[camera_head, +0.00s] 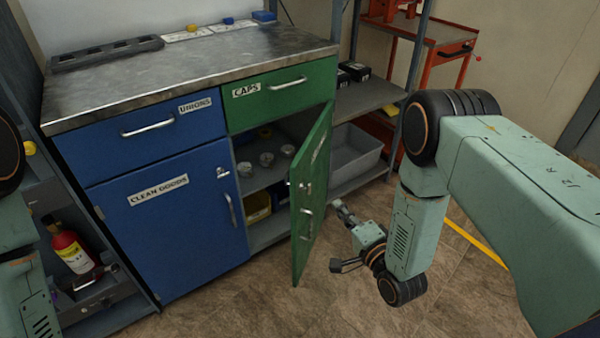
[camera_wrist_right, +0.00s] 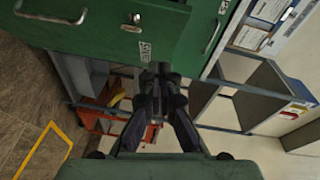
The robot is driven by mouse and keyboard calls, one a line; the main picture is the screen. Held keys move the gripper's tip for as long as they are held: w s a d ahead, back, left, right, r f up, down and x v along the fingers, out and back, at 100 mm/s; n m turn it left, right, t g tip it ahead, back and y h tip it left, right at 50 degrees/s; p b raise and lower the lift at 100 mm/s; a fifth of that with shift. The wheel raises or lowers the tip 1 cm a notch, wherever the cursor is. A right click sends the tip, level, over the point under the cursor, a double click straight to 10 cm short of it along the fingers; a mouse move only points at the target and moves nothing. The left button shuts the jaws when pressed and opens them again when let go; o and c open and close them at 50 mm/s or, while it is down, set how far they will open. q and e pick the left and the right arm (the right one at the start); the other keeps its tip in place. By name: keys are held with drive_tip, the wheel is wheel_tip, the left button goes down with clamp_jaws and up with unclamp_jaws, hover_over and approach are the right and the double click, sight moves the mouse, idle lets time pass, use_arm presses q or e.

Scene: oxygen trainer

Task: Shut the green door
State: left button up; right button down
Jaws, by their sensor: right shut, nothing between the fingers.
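The green door (camera_head: 312,190) stands partly open on the cabinet, hinged at its right side. Its outer face, with a silver handle, a lock and a label, is turned toward my right arm. In the right wrist view the door (camera_wrist_right: 95,30) fills the upper left. My right gripper (camera_head: 340,206) is shut and empty, on the outer side of the door. In the right wrist view its fingertips (camera_wrist_right: 161,70) point at the door near the label. I cannot tell whether they touch it. My left arm shows at the left edge, but I cannot make out its gripper.
The green CAPS drawer (camera_head: 282,90) above is shut. A blue CLEAN GOODS door (camera_head: 170,235) is shut. Small jars and a yellow bin (camera_head: 257,205) stand inside the opening. A grey tub (camera_head: 352,157) and shelving stand to the right. A fire extinguisher (camera_head: 72,250) stands at left.

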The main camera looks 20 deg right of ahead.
drive_tip(key=r+m, duration=0.1)
drive_tip(key=b, duration=0.4)
approach(299, 167)
drive_tip(key=w, duration=0.5)
drive_tip(key=shift+w+a+f+m+t, duration=0.3)
drive_tip(key=shift+w+f+m+t, duration=0.1)
drive_tip(key=shift+w+m, duration=0.15)
drive_tip(key=shift+w+a, duration=0.1)
drive_tip(key=shift+a, duration=0.05)
